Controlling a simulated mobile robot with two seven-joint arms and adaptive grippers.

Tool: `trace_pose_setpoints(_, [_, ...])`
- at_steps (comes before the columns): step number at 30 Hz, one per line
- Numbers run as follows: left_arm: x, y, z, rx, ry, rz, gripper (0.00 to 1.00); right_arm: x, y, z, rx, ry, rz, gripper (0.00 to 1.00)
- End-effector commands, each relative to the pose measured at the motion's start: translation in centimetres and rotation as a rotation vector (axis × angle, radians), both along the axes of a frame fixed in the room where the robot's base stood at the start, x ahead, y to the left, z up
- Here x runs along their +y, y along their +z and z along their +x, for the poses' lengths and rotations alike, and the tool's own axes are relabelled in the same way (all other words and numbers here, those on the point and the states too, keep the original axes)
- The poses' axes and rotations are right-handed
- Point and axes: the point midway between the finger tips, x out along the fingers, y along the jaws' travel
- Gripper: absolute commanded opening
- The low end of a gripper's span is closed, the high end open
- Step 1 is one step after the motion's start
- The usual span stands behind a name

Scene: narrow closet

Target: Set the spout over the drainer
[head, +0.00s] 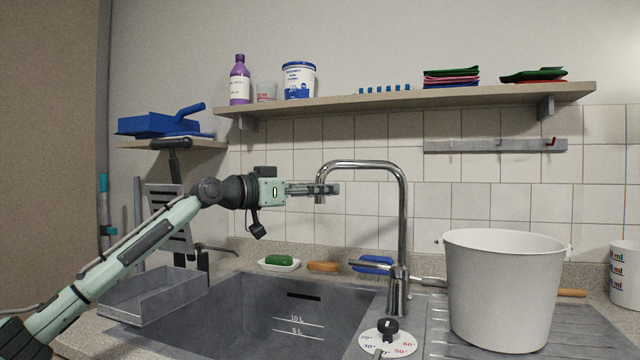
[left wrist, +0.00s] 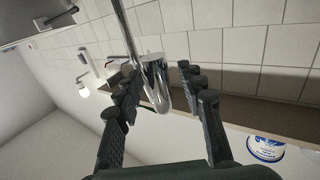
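The chrome tap's spout (head: 365,166) arches left from its upright post, and its outlet hangs above the sink basin (head: 285,312). My left gripper (head: 328,189) is at the outlet end of the spout. In the left wrist view, my left gripper (left wrist: 165,88) has its fingers apart, with the curved spout (left wrist: 161,100) showing between the fingertips; contact cannot be told. The ridged drainer (head: 585,336) lies right of the basin, with a large white bucket (head: 500,290) standing on it. My right gripper is out of view.
A shelf (head: 400,102) with a purple bottle (head: 239,82) and a white tub (head: 299,80) runs above the tap. A grey tray (head: 155,295) is left of the basin. A round dial (head: 387,340) sits before the tap post. White measuring cups (head: 625,275) stand far right.

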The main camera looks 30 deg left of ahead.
Motion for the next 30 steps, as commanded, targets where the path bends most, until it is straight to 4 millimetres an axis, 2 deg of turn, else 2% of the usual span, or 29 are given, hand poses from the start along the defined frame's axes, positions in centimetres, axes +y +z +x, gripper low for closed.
trace_pose_setpoints(8, [-0.08,-0.05,0.17,0.0,0.0,0.001,0.39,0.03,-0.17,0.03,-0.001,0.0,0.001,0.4])
trace_pose_setpoints(18, [-0.06,-0.04,0.15,0.0,0.0,0.0,0.0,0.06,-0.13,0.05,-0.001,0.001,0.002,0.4])
trace_pose_setpoints(30, [-0.14,-0.03,0.07,0.0,0.0,0.0,0.0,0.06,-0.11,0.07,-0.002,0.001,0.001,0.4])
